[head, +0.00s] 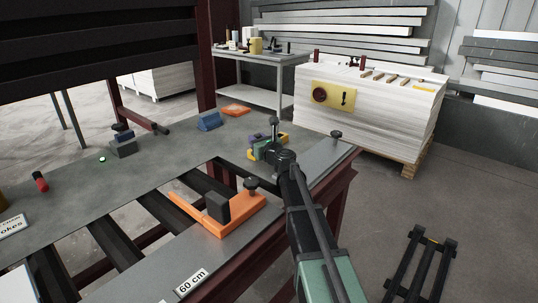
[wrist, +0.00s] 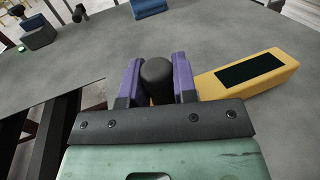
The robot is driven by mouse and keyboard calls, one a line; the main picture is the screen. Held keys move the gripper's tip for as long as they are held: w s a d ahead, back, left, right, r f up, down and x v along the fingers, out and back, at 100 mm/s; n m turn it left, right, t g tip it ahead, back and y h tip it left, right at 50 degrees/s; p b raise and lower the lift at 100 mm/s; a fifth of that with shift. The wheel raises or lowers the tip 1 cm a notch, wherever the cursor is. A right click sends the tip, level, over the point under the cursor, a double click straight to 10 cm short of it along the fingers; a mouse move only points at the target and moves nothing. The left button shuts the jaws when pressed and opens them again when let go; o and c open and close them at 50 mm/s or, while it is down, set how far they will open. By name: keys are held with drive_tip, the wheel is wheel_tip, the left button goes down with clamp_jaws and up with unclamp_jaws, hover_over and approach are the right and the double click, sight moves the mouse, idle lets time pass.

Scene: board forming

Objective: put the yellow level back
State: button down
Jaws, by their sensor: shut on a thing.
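The yellow level (wrist: 222,86) is a yellow bar with a dark panel on top. In the wrist view it reaches out to the right of my gripper. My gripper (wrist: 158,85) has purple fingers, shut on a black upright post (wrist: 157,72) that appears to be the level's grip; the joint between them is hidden. In the head view my gripper (head: 255,149) is at the right part of the grey table, with yellow parts of the level (head: 284,137) showing beside it. Whether the level touches the table is unclear.
An orange square with a black block (head: 220,212) lies on the front rail. Blue (head: 209,121) and orange (head: 236,109) pieces lie toward the back. A white stack (head: 380,105) stands behind. The grey table (head: 150,165) is mostly clear.

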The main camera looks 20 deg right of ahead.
drive_tip(key=shift+f, duration=0.35)
idle(0.3)
drive_tip(key=c, duration=0.5)
unclamp_jaws()
drive_tip(key=shift+s, duration=0.1)
drive_tip(key=v, duration=1)
drive_tip(key=shift+s+d, duration=0.1)
drive_tip(key=shift+s, duration=0.25)
